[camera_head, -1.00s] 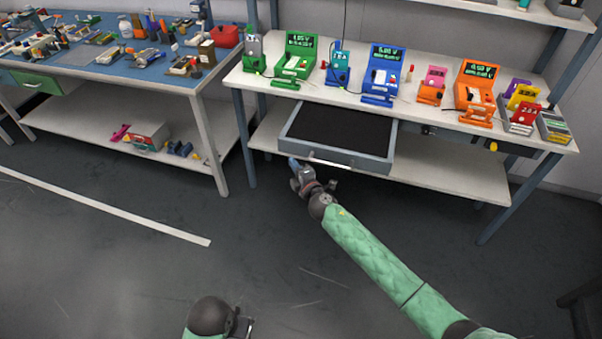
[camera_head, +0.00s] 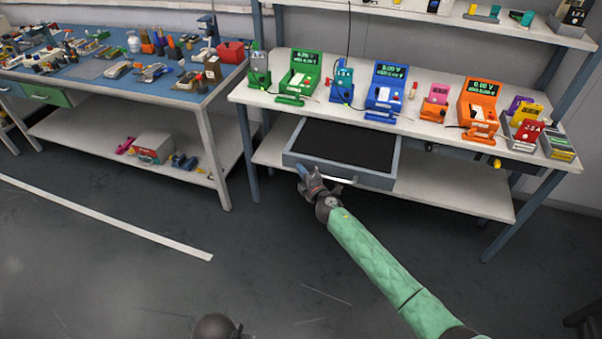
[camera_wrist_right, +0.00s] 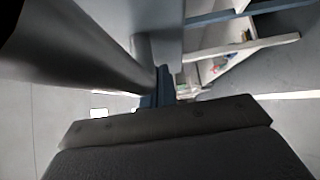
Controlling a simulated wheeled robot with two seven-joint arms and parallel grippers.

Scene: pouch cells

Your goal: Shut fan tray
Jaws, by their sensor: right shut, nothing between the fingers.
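The fan tray (camera_head: 300,161) is a grey drawer with a black inner floor. It sticks out open from under the white bench's front edge, with a pale handle on its front. My right gripper (camera_head: 305,175) is shut and empty at the left part of the tray's front, close to the handle; I cannot tell whether it touches. In the right wrist view dark gripper parts fill the lower foreground, and the contact is hidden. Of my left arm only a dark wrist part shows at the bottom edge; its fingers cannot be made out.
The white bench (camera_head: 420,127) carries several coloured testers with displays. Its lower shelf (camera_head: 450,196) is mostly bare. A blue-topped workbench (camera_head: 100,82) with tools stands at the left. The dark floor (camera_head: 130,270) in front is open, with a white stripe.

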